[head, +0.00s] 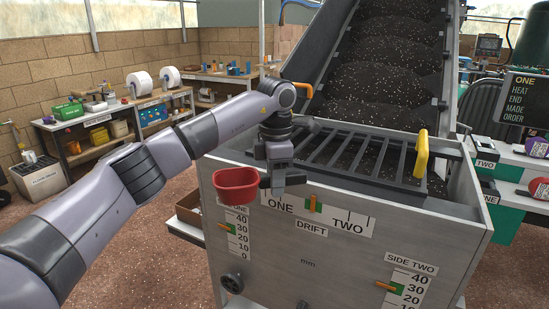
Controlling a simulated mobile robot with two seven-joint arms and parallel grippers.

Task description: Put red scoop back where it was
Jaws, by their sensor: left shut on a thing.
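The red scoop (237,186) is an open red cup in the middle of the head view, in front of the upper left part of the grey metal hopper (330,252). My left gripper (272,183) is just right of the scoop and shut on it. The grip point itself is too small and partly hidden to make out. The scoop's rim faces up and it hangs clear of the floor. My right gripper is not in view.
A dark grate (335,155) with a yellow handle (421,154) covers the hopper top, below a conveyor (375,75) of dark soil. An orange-handled lever (303,87) stands behind my wrist. Stocked shelves (110,135) line the left wall. A screen (519,101) is at right.

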